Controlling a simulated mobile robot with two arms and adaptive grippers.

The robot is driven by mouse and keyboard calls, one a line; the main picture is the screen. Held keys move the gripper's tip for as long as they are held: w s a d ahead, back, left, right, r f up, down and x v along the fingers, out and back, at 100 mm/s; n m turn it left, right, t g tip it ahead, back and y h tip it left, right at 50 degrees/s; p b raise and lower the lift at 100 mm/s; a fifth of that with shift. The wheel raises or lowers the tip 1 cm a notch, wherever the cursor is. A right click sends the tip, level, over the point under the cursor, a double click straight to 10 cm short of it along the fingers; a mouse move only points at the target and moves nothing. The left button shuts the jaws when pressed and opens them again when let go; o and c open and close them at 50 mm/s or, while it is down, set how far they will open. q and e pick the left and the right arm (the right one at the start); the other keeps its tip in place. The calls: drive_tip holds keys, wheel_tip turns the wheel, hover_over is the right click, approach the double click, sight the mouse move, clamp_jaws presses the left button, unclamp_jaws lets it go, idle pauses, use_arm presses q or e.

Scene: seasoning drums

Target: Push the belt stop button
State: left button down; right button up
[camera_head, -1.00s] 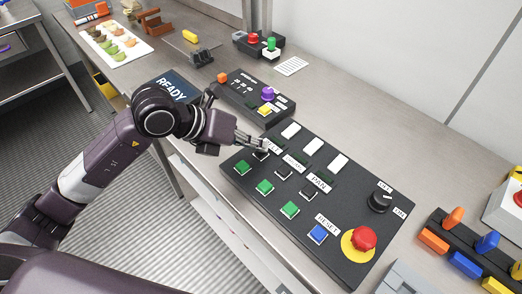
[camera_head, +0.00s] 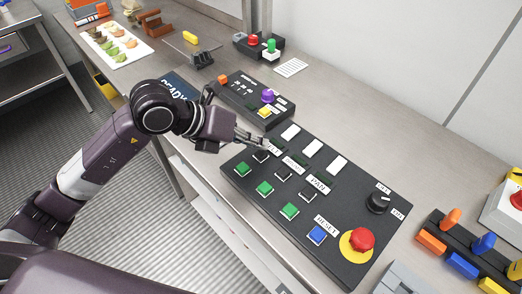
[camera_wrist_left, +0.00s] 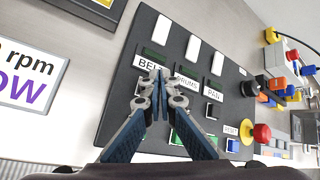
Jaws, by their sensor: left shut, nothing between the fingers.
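The black control panel (camera_head: 340,232) lies on the bench. Its BELT label (camera_wrist_left: 148,66) is at the left end of the label row in the left wrist view. The black button in the BELT column (camera_head: 261,156) shows in the head view just below the fingertips, above a green button (camera_head: 243,169). My left gripper (camera_head: 264,145) is shut and empty, its tips over the BELT label and black button area. In the left wrist view the fingers (camera_wrist_left: 157,76) hide most of that black button. I cannot tell whether they touch it. My right gripper is not in view.
DRUMS and PAN columns stand beside BELT, with black buttons (camera_head: 284,173) and green ones (camera_head: 265,188). A blue button (camera_head: 317,235), red mushroom button (camera_head: 361,239) and black knob (camera_head: 378,202) fill the right end. A smaller panel (camera_head: 240,92) lies behind my gripper.

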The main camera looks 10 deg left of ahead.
sight(258, 153)
use_arm(q)
drive_tip(key=shift+r, duration=0.1)
drive_tip(key=shift+r+p, duration=1.75)
drive_tip(key=shift+r, duration=0.7)
